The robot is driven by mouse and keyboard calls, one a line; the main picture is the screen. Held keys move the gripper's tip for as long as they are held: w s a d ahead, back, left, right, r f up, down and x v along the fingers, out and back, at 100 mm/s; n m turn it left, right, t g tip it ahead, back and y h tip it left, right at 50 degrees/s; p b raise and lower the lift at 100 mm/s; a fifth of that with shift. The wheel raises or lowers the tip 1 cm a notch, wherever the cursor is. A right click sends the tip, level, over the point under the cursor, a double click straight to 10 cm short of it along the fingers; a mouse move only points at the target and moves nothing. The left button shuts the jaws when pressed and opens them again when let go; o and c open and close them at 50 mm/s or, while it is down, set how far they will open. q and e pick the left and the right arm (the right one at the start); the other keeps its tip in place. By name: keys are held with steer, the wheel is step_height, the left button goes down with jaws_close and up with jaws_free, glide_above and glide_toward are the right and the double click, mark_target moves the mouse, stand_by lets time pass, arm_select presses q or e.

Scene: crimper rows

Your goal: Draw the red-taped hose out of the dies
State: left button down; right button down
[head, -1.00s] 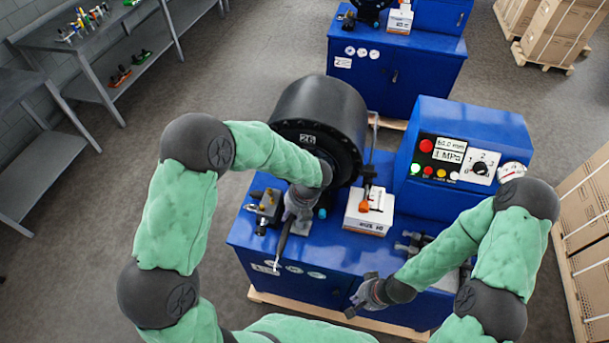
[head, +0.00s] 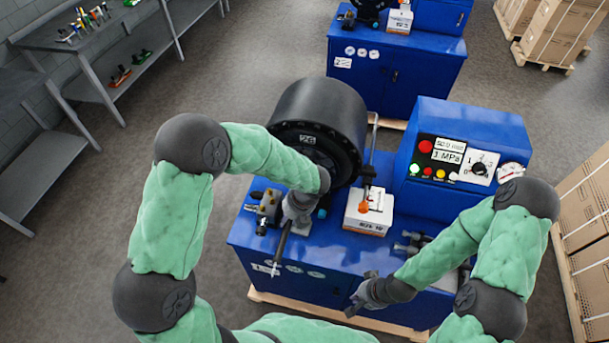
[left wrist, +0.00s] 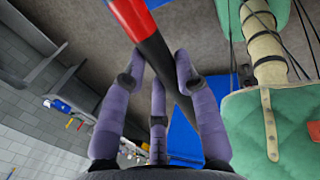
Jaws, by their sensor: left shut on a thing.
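My left gripper is shut on the hose. The crimper's black round head (head: 318,105) stands behind it. My forearm covers much of its opening, so the dies and the hose's far end are hidden. My right gripper (head: 360,296) looks open and empty at the bench's front edge.
The blue bench (head: 330,262) carries a white box (head: 368,212), a small brass-and-black fixture (head: 268,206) and a control panel (head: 455,160) with a lit green lamp. Another blue machine (head: 395,65) stands behind. Cartons (head: 585,215) stand right, grey shelves (head: 95,55) left.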

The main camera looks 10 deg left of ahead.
arm_select(q)
steer(key=shift+r+p, duration=1.85)
steer(key=shift+r, duration=0.3)
steer(key=shift+r+p, duration=0.9)
steer(key=shift+r, duration=0.3)
steer(key=shift+f, duration=0.1)
